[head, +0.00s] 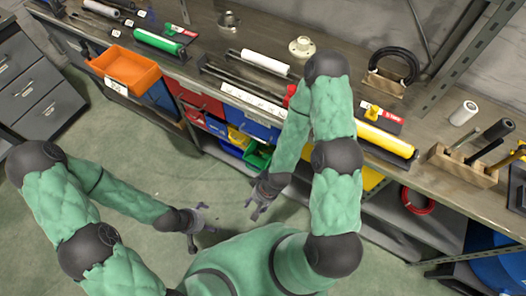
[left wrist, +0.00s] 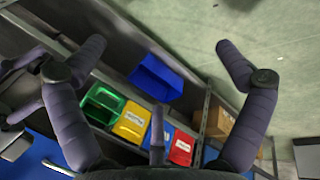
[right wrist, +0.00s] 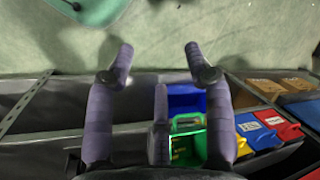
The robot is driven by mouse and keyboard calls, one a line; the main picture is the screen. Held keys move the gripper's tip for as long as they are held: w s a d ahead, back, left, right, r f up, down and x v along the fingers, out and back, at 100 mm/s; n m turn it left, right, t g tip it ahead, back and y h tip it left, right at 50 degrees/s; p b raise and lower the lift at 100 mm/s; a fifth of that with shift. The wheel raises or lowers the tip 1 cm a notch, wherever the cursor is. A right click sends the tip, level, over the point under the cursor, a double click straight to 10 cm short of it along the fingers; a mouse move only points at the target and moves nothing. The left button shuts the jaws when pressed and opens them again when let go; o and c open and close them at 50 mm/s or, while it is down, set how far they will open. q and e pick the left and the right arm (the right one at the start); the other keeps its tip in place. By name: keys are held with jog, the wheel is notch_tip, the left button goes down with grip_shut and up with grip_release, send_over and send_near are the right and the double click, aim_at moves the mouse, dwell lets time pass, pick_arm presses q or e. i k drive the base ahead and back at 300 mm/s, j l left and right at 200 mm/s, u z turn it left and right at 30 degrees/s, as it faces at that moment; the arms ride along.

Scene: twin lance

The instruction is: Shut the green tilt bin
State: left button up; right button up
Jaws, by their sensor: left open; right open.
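The green tilt bin (head: 258,157) is at the right end of a row of small bins under the workbench. It leans out, with its open top and inside showing in the left wrist view (left wrist: 103,103) and the right wrist view (right wrist: 187,145). My right gripper (head: 257,207) is open and empty, in front of and below the green bin, apart from it in the head view. My left gripper (head: 201,230) is open and empty above the floor, further from the bench. Part of the green bin is hidden behind a right gripper finger in the right wrist view.
Yellow (head: 238,137), blue (head: 215,126) and red (head: 193,116) bins sit left of the green one. A blue open bin (left wrist: 155,78) is close by. The floor (head: 130,165) in front is clear.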

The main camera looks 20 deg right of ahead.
aim_at(263, 160)
jog(key=j+z, duration=0.1)
jog(key=z, duration=0.95)
jog(key=j+z, duration=0.25)
jog(key=j, duration=0.2)
jog(key=j+z, duration=0.3)
jog(key=j, duration=0.2)
jog(key=k+j+z, duration=0.1)
jog(key=j+z, duration=0.15)
jog(key=j, duration=0.15)
jog(key=k+j+z, duration=0.25)
jog(key=j, duration=0.2)
jog(key=j+z, duration=0.3)
jog(key=j, duration=0.15)
jog(key=k+j, duration=0.25)
jog(key=j, duration=0.2)
jog(key=k+j, duration=0.2)
jog(key=j, duration=0.2)
